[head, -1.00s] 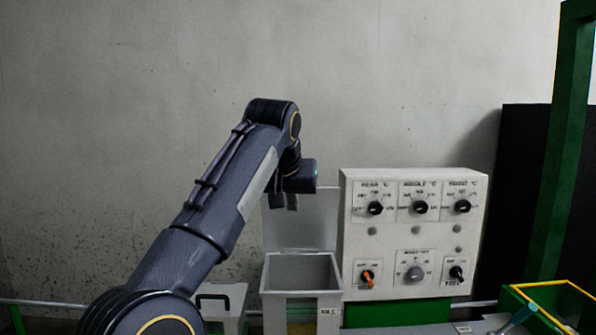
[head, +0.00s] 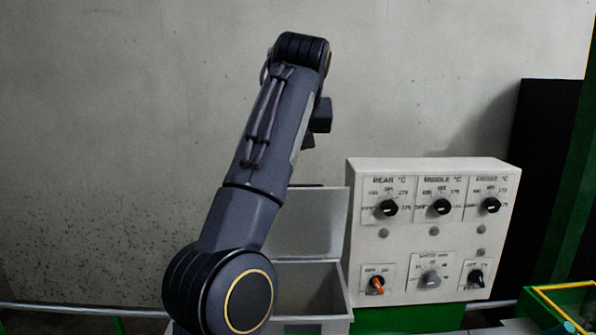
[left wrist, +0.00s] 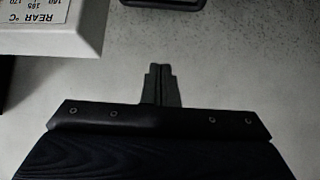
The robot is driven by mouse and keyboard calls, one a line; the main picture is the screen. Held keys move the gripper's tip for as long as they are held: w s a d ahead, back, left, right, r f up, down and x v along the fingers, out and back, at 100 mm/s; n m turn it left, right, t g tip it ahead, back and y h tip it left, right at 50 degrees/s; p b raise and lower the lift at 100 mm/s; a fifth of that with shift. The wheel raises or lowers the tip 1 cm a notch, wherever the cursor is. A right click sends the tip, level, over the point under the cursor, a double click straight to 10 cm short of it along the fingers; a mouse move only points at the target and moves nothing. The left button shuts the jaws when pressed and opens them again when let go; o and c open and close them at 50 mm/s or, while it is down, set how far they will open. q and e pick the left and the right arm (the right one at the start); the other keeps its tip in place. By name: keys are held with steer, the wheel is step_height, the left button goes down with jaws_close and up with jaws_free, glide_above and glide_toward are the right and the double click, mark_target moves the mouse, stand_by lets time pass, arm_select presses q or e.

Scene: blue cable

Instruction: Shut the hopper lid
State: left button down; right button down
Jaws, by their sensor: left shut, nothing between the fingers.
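The hopper is a light grey, open-topped box (head: 345,290) in the head view, left of the control panel. Its grey lid (head: 318,225) stands upright behind the opening, partly hidden by my left arm. My left gripper (head: 308,142) is shut and empty, above the lid's top edge against the wall. In the left wrist view the shut fingers (left wrist: 160,72) point at a pale speckled surface and touch nothing visible. A dark rounded bar (left wrist: 163,3) is cut off at that view's top edge; I cannot tell what it belongs to. My right gripper is not in view.
A white control panel (head: 405,245) with several knobs stands right of the hopper; its corner shows at upper left in the left wrist view (left wrist: 75,35). A green frame with a yellow rim (head: 555,300) is at lower right. The wall is behind.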

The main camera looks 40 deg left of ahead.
arm_select(q)
steer(key=f, duration=0.2)
steer(key=w+a+f+b, duration=0.1)
steer(key=f, duration=0.2)
steer(key=w+a+f+b, duration=0.1)
steer(key=f, duration=0.2)
steer(key=shift+d+f, duration=0.1)
steer(key=shift+d, duration=0.05)
steer(key=shift+s, duration=0.1)
